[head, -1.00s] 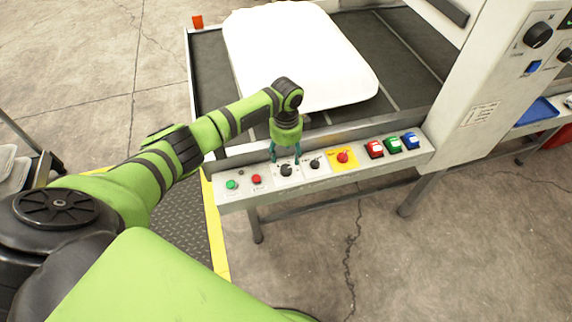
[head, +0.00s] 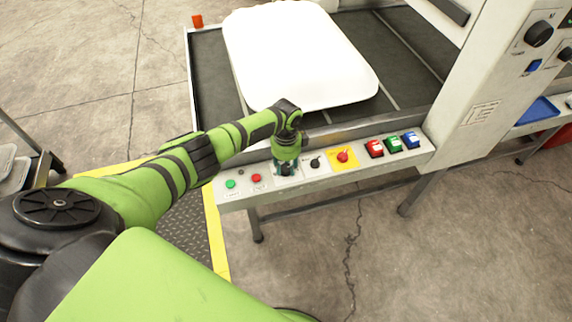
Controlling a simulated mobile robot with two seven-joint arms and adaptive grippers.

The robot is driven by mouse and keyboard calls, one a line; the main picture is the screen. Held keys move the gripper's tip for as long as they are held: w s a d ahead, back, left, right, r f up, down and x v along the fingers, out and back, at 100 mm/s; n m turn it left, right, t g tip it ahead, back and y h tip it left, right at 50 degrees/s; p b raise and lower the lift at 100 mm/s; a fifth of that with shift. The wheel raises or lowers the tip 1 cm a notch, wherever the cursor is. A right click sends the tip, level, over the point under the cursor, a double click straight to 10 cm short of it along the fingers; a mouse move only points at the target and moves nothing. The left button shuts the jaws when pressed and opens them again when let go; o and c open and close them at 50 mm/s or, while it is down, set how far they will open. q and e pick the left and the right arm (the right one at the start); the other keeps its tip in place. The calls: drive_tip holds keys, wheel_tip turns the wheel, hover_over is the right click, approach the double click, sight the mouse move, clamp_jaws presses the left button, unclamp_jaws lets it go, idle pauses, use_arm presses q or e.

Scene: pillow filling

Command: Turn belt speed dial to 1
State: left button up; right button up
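The control panel (head: 328,180) runs along the front of the machine. Two black dials sit side by side on white plates in it; their labels are too small to read. My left gripper (head: 286,170) points straight down over the left dial, with its fingers around the knob. The gripper hides most of that dial, and I cannot tell whether the fingers press on it. The right dial (head: 316,163) is clear of the gripper, just to its right. My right gripper is out of view.
Green (head: 230,184) and red (head: 256,177) buttons lie left of the gripper. A red knob on a yellow plate (head: 343,156) and red, green and blue switches (head: 393,145) lie right. A white pillow (head: 300,55) rests on the belt behind.

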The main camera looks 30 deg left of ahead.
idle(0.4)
use_arm(q)
drive_tip(key=n+p, duration=0.1)
drive_tip(key=n, duration=0.4)
drive_tip(key=shift+s+n+p, duration=0.1)
drive_tip(key=shift+n+p, duration=0.3)
drive_tip(key=n+p, duration=0.1)
drive_tip(key=n, duration=0.5)
drive_tip(key=n+p, duration=0.1)
drive_tip(key=n, duration=0.5)
drive_tip(key=shift+d+n+p, duration=0.1)
drive_tip(key=shift+n+p, duration=0.2)
drive_tip(key=n, duration=0.5)
drive_tip(key=shift+f, duration=0.1)
drive_tip(key=shift+n, duration=0.4)
drive_tip(key=o, duration=1.1)
drive_tip(key=shift+o, duration=0.2)
